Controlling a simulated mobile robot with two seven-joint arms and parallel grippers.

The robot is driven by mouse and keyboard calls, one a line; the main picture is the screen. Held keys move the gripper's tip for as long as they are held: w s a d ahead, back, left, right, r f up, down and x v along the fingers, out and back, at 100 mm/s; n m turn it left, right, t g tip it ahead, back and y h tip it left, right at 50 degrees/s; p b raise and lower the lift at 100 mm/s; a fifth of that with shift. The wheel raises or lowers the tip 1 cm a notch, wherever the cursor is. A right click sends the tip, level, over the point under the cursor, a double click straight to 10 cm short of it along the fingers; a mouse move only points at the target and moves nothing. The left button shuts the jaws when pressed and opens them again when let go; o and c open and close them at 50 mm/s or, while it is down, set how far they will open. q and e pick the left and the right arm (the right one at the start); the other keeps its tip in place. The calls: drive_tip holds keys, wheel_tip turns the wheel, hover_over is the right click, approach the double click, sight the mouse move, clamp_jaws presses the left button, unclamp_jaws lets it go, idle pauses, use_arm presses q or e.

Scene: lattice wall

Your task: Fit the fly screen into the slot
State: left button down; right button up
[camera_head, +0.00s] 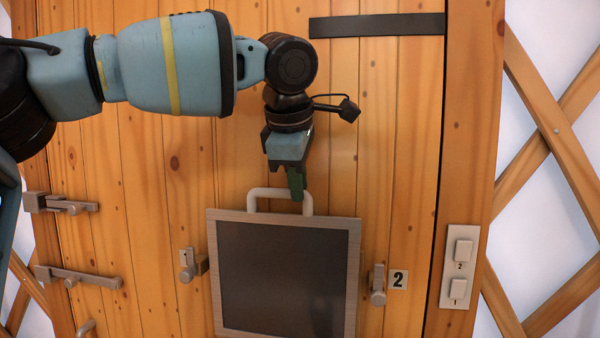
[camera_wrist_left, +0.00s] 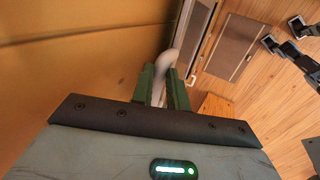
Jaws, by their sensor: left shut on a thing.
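The fly screen (camera_head: 357,240), a dark panel in a light grey frame, hangs upright in front of the wooden door in the head view. A pale loop handle (camera_head: 252,200) stands on its top edge. My left gripper (camera_head: 297,192) is shut on this handle from above, near its right side. In the left wrist view the green fingers (camera_wrist_left: 163,88) close around the handle (camera_wrist_left: 171,58), with the screen's frame (camera_wrist_left: 190,35) beyond. A slot is not visible; the screen may cover it.
Grey latches (camera_head: 187,264) and (camera_head: 378,285) flank the screen, the right one beside a "2" label (camera_head: 398,280). A switch plate (camera_head: 459,267) is farther right. More bolts (camera_head: 78,276) are at left. A dark strap (camera_head: 377,25) crosses above. Lattice (camera_head: 555,140) lies beyond the door post.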

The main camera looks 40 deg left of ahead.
use_arm(q)
drive_tip(key=shift+f, duration=1.2)
use_arm(e)
drive_tip(key=shift+s+a+f, duration=0.1)
drive_tip(key=shift+s+f, duration=0.1)
drive_tip(key=shift+f, duration=0.1)
drive_tip(key=shift+w+r, duration=0.15)
idle(0.9)
